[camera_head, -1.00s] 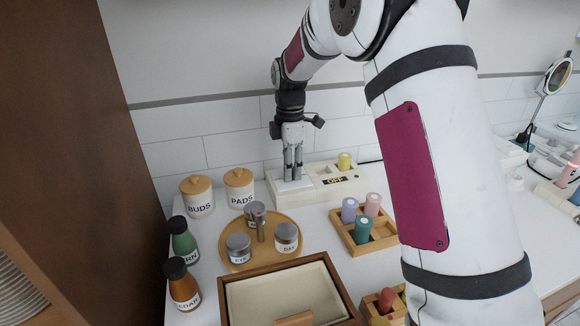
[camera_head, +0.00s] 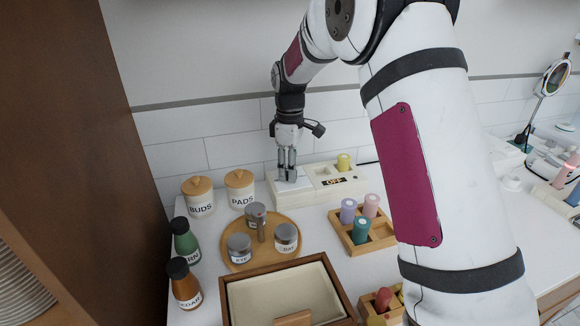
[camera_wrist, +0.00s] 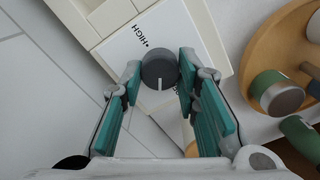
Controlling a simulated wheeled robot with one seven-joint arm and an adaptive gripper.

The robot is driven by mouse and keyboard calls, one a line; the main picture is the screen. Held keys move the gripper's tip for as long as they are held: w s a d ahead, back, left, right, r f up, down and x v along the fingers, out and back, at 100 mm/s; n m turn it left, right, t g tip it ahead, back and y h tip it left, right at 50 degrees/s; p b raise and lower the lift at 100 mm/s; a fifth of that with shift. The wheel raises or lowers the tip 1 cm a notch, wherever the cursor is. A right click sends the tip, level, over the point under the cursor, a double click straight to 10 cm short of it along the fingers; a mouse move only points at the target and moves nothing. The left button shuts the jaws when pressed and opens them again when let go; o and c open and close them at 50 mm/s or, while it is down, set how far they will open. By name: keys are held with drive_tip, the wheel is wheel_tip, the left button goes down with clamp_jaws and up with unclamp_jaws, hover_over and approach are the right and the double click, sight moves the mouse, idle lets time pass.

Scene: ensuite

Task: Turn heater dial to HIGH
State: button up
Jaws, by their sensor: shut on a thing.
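The grey round heater dial (camera_wrist: 159,69) sits on a white panel (camera_wrist: 118,50) in the wrist view. Its white pointer line faces the bottom of the picture, away from the HIGH mark (camera_wrist: 140,38) above it. My gripper (camera_wrist: 160,75) has one finger on each side of the dial and is shut on it. In the head view my gripper (camera_head: 287,177) points down onto the left end of the cream heater box (camera_head: 345,190). The box has an OFF label (camera_head: 334,181). The fingers hide the dial there.
A round wooden tray (camera_head: 265,262) with several grey-lidded jars is in front. BUDS (camera_head: 199,203) and PADS (camera_head: 240,196) jars stand left. A wooden rack (camera_head: 365,242) holds rollers at the right. A yellow roller (camera_head: 344,162) sits on the box.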

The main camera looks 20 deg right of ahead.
drive_tip(key=m, duration=0.7)
drive_tip(key=shift+p, duration=0.4)
drive_tip(key=m, duration=0.4)
drive_tip(key=shift+d, duration=0.1)
drive_tip(key=m, duration=0.3)
drive_tip(key=shift+m+p, duration=0.3)
drive_tip(key=shift+p, duration=0.05)
drive_tip(key=m, duration=0.3)
drive_tip(key=shift+m, duration=0.3)
drive_tip(key=m+p, duration=0.1)
drive_tip(key=m, duration=0.2)
drive_tip(key=shift+m, duration=0.4)
drive_tip(key=m, duration=0.4)
drive_tip(key=shift+m+p, duration=0.45)
drive_tip(key=shift+m, duration=1.25)
